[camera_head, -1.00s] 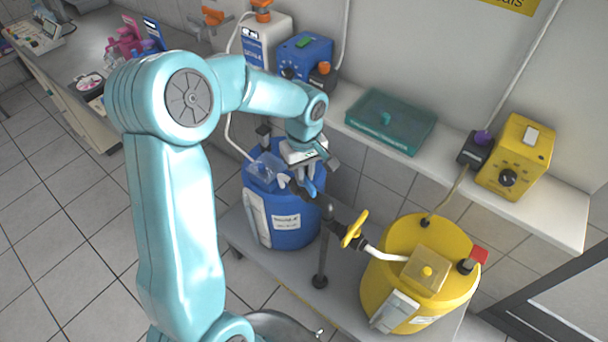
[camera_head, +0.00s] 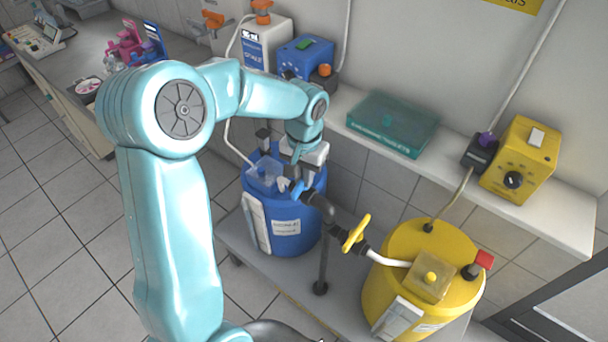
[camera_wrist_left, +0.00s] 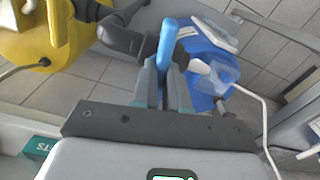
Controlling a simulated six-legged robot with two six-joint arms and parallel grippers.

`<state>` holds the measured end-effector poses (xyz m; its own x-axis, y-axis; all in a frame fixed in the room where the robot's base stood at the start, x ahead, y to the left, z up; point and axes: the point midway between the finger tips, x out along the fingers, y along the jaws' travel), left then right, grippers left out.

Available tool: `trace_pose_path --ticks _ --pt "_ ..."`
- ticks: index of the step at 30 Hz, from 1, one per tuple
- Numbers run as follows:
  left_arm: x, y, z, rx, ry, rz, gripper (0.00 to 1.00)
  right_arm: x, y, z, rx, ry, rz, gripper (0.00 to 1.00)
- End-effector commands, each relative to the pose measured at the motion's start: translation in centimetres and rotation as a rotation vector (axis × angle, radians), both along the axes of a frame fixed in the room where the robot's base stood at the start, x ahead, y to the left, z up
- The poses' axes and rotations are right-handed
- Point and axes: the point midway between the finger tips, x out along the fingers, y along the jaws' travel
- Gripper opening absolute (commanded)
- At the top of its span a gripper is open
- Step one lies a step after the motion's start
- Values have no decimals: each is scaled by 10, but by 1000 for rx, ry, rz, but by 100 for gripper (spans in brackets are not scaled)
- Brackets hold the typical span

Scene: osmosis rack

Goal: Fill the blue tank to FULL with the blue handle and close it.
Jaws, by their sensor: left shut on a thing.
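The blue tank (camera_head: 306,240) stands on a low grey shelf, with a white label and a white gauge panel on its side. The blue handle (camera_wrist_left: 168,38) is on the dark pipe above the tank. My left gripper (camera_head: 297,182) is shut on the blue handle; in the left wrist view its fingers (camera_wrist_left: 162,82) close around the handle's near part. In the head view the gripper and wrist hide most of the handle. The tank's liquid level cannot be read. My right gripper is not in view.
A yellow tank (camera_head: 385,270) with a yellow handle (camera_head: 357,233) stands to the right on the same shelf (camera_head: 275,285). Dark piping (camera_head: 322,245) rises between the tanks. A teal case (camera_head: 393,123) and a yellow pump (camera_head: 520,160) sit on the wall shelf behind.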

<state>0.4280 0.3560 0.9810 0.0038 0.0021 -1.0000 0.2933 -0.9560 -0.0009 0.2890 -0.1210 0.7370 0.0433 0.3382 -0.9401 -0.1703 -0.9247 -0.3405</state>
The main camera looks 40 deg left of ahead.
Motion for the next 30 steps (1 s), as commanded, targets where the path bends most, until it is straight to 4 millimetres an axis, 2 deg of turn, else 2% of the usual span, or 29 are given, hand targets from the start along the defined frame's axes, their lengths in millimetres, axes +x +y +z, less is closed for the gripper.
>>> trace_pose_path --ticks 1,13,30 --pt "-3 -2 -6 -5 14 -40 0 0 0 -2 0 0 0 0" --pt "-3 -2 -6 -5 14 -258 0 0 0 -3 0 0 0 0" --pt "-2 -2 -5 -6 13 -310 0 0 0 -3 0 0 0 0"
